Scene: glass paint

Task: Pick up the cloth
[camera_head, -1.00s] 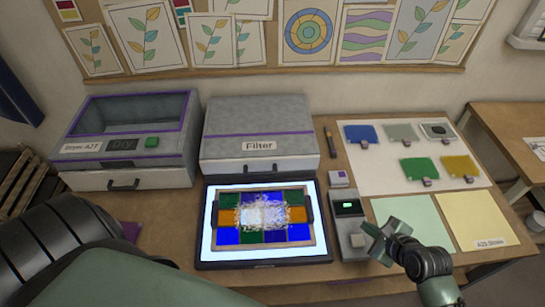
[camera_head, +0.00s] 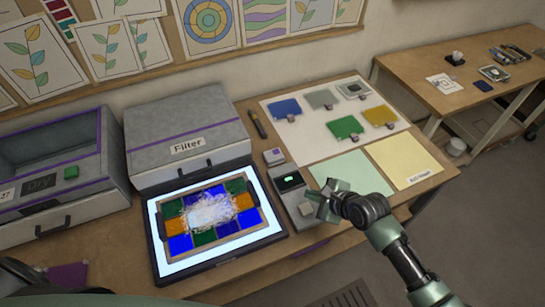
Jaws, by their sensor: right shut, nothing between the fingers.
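I cannot pick out the cloth for certain. A flat purple piece (camera_head: 68,277) that may be cloth lies at the front left, partly hidden by my left arm. My right gripper (camera_head: 322,206) is shut and empty, at the table's front edge beside the grey device with a green display (camera_head: 288,181). My left gripper is out of view; only part of that arm shows at the bottom left. A stained glass panel (camera_head: 176,224) lies on the lit pad (camera_head: 160,256), with a whitish patch (camera_head: 211,211) over its middle.
Coloured glass samples (camera_head: 285,108) lie on white paper at the back. Floor is free between the tables.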

